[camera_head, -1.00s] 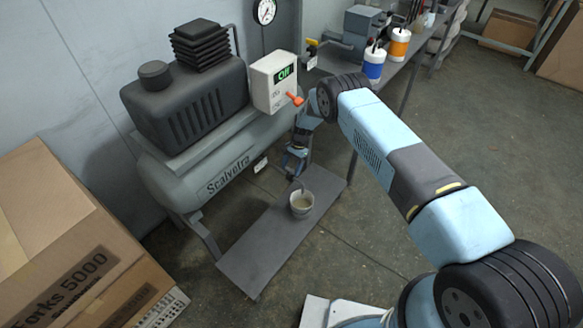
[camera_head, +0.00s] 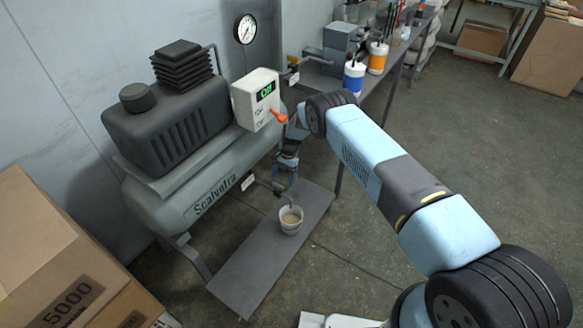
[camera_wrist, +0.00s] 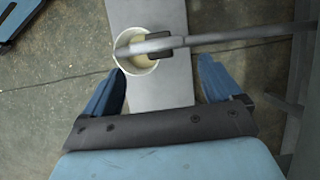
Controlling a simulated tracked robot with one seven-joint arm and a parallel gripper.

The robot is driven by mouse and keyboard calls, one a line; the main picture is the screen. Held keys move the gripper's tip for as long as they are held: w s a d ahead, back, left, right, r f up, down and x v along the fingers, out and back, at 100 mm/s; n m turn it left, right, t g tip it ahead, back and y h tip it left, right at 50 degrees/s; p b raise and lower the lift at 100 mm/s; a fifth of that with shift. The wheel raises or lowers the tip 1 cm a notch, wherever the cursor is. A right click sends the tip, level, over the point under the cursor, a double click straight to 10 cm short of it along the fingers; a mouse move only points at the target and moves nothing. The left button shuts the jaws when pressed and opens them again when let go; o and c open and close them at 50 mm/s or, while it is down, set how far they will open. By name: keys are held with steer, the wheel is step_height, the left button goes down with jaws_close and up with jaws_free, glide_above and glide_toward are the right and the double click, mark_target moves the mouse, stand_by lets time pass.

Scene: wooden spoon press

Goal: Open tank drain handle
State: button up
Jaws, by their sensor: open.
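In the wrist view the pipe (camera_wrist: 225,38) runs from the right to above the cup (camera_wrist: 140,64). A small dark block on the pipe, perhaps the drain handle (camera_wrist: 159,42), shows over the cup. My gripper (camera_head: 287,181) is near the pipe's outer end. Its blue fingers (camera_wrist: 163,70) are open and empty, with the pipe beyond their tips.
The cup stands on a low grey plank (camera_head: 255,262). A control box (camera_head: 255,98) with an orange lever (camera_head: 279,116) sits above, close to my arm. A workbench (camera_head: 390,75) stands behind, and cardboard boxes (camera_head: 45,250) at left. Floor right of the plank is clear.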

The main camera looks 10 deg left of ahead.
steer(key=w+d, duration=0.3)
steer(key=w, duration=0.5)
steer(key=shift+w+d, duration=0.25)
steer(key=shift+w, duration=0.15)
steer(key=shift+r, duration=0.1)
